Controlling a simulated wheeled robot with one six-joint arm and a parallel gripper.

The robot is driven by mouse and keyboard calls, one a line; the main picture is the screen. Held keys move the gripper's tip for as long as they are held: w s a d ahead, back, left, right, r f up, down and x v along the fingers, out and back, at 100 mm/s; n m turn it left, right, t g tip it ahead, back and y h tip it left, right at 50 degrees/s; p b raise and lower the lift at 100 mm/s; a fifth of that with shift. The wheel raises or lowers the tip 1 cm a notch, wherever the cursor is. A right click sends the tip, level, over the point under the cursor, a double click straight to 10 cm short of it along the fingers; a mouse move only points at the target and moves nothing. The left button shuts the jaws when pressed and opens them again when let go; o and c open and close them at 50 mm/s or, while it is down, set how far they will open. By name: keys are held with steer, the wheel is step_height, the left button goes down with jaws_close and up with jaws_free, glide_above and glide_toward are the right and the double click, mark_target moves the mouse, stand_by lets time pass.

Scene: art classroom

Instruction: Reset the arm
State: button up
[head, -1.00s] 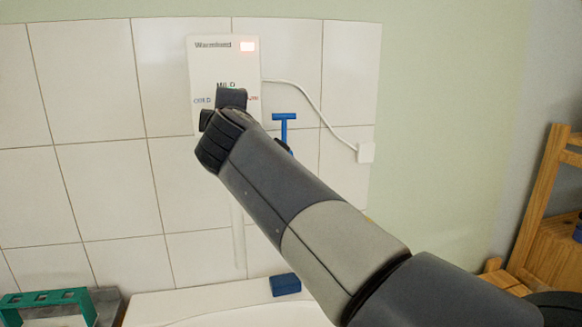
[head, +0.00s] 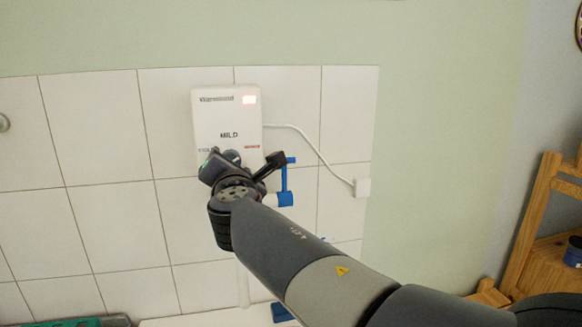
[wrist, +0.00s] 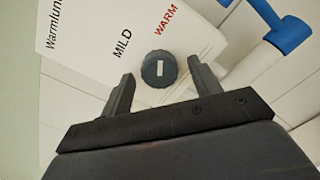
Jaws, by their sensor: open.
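A white water heater (head: 227,112) is on the tiled wall, with a lit red lamp and the words COLD, MILD and WARM. In the wrist view its face (wrist: 90,22) shows a round dark knob (wrist: 158,69) with a white mark. My gripper (wrist: 166,80) is open, with one finger on each side of the knob in that picture. I see no finger closed on the knob, and cannot tell the depth between them.
A blue lever handle (head: 287,180) is just right of my gripper; it also shows in the wrist view (wrist: 290,35). A wooden shelf (head: 540,215) stands at the right. A blue block (head: 283,312) is low down.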

steer(key=n+p, duration=0.3)
steer(key=shift+r, duration=0.2)
steer(key=shift+f+n+p, duration=0.15)
steer(key=shift+n+p, duration=1.15)
steer(key=shift+n, duration=0.1)
steer(key=shift+f, duration=0.1)
